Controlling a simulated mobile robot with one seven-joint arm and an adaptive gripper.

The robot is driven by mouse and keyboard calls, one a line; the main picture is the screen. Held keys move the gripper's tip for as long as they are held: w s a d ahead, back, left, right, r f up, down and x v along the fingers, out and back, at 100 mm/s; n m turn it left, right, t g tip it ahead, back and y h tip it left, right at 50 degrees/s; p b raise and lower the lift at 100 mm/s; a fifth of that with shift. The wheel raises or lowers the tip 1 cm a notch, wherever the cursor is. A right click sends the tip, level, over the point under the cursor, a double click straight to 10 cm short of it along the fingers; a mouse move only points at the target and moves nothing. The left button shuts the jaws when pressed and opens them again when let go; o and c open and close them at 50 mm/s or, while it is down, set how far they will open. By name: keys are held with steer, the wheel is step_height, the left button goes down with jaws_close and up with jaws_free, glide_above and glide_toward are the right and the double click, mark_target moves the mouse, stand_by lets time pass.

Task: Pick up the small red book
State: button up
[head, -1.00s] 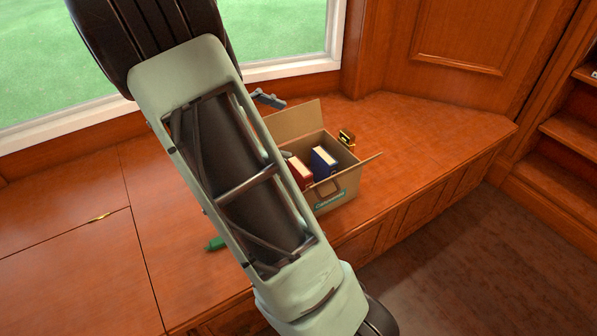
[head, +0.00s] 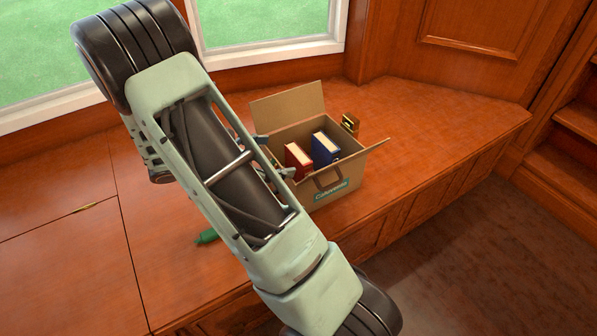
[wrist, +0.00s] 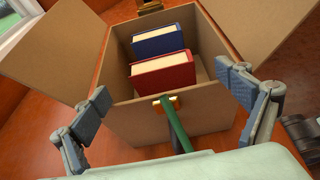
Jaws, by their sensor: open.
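The small red book (head: 298,158) stands upright in an open cardboard box (head: 333,193), next to a blue book (head: 324,149). In the wrist view the red book (wrist: 163,75) is in front of the blue book (wrist: 159,41), its pale page edge facing up. My gripper (wrist: 168,92) is open and empty. Its fingers are spread wide to both sides of the red book, on the near side of the box, and do not touch the book. In the head view my arm hides most of the gripper.
The box stands on a wooden window seat (head: 70,260) with its flaps folded out. A brass object (head: 350,123) is behind it. A green object (head: 206,237) lies left of the box. A green-handled thing (wrist: 178,122) with a brass end shows at the box's near wall.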

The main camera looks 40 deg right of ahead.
mark_target(297, 153)
steer(key=b+x, duration=0.1)
steer(key=x, duration=0.4)
steer(key=shift+c, duration=0.2)
steer(key=shift+r, duration=0.1)
steer(key=c, duration=1.9)
